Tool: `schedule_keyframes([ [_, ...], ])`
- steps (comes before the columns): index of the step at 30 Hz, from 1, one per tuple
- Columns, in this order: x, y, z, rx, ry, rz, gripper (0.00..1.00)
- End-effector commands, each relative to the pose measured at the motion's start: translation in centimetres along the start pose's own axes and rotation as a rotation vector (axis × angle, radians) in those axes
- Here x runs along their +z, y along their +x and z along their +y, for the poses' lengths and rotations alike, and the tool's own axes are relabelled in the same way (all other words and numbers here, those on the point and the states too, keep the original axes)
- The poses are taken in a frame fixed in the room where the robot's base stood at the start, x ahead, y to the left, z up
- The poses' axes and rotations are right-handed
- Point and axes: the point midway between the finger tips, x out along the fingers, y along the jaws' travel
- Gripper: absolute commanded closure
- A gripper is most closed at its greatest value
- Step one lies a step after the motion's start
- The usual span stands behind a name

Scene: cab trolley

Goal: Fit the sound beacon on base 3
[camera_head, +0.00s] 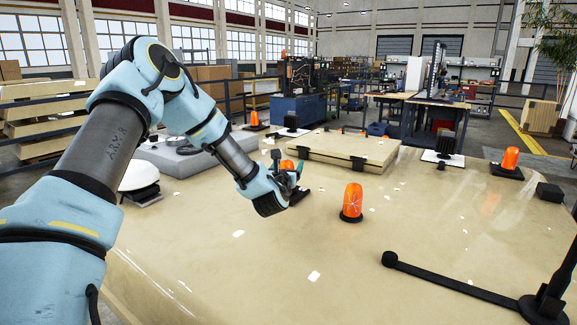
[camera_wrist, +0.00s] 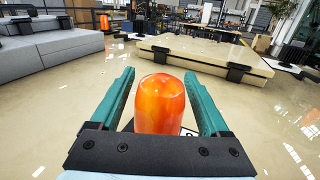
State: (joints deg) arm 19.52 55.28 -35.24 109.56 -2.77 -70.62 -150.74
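My gripper (camera_head: 290,172) is low over the tan surface, its teal fingers on either side of an orange beacon (camera_head: 287,165). In the wrist view this beacon (camera_wrist: 160,105) stands between the fingers, with a narrow gap visible on each side; its visible face looks smooth. Its lower part is hidden by my gripper. A pale card with a dark mark (camera_wrist: 188,132) shows beside it, unreadable. Another orange beacon (camera_head: 352,203) stands to the right with white, crack-like lines. Black mounts with white cards stand farther back, one at right (camera_head: 441,158) and one at left (camera_head: 291,122); their numbers are unreadable.
A tan raised hatch (camera_head: 345,150) lies behind my gripper. Other orange beacons stand at right (camera_head: 510,158) and far left (camera_head: 254,119). A black bar (camera_head: 450,283) lies front right. The front middle is clear.

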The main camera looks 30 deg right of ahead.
Motion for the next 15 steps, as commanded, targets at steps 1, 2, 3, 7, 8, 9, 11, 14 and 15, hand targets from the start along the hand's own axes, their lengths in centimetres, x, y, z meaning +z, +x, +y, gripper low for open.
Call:
schedule_keyframes([
  [1,0.0,0.0,0.0,0.0,0.0,0.0,0.14],
  [2,0.0,0.0,0.0,0.0,0.0,0.0,0.1],
  [3,0.0,0.0,0.0,0.0,0.0,-0.001,0.1],
  [7,0.1,0.0,0.0,0.0,0.0,-0.001,0.1],
  [8,0.0,0.0,0.0,0.0,0.0,0.0,0.1],
  [9,0.0,0.0,0.0,0.0,0.0,0.0,0.1],
  [11,0.0,-0.2,0.0,0.0,0.0,0.0,0.1],
  [14,-0.2,-1.1,0.0,0.0,0.0,0.001,0.1],
  [15,-0.3,-1.7,0.1,0.0,0.0,0.001,0.1],
])
